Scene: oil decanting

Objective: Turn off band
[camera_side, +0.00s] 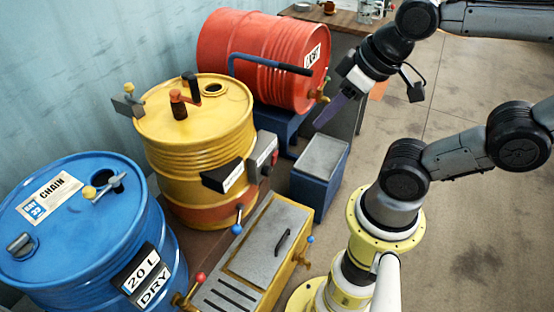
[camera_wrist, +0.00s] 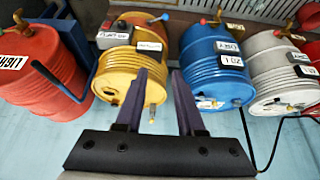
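The yellow drum (camera_side: 195,125) stands upright between the blue and red drums, with ribbed bands around its side. A dark labelled box (camera_side: 222,176) and a grey box (camera_side: 263,150) sit on its side; I cannot tell which one switches the band. In the wrist view the yellow drum (camera_wrist: 118,82) carries a grey box (camera_wrist: 113,38) with a small red part on it and a white label. The switch's setting is too small to read. My gripper (camera_wrist: 159,74) is open and empty, its purple fingers apart. In the side view it (camera_side: 328,114) hangs right of the yellow drum, touching nothing visible.
A blue drum (camera_side: 75,215) stands at left and a red drum (camera_side: 250,55) lies on a blue stand behind. A yellow machine with a grey top (camera_side: 270,238) and a blue-grey box (camera_side: 320,165) stand in front. A white drum (camera_wrist: 275,65) shows at right. Floor at right is clear.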

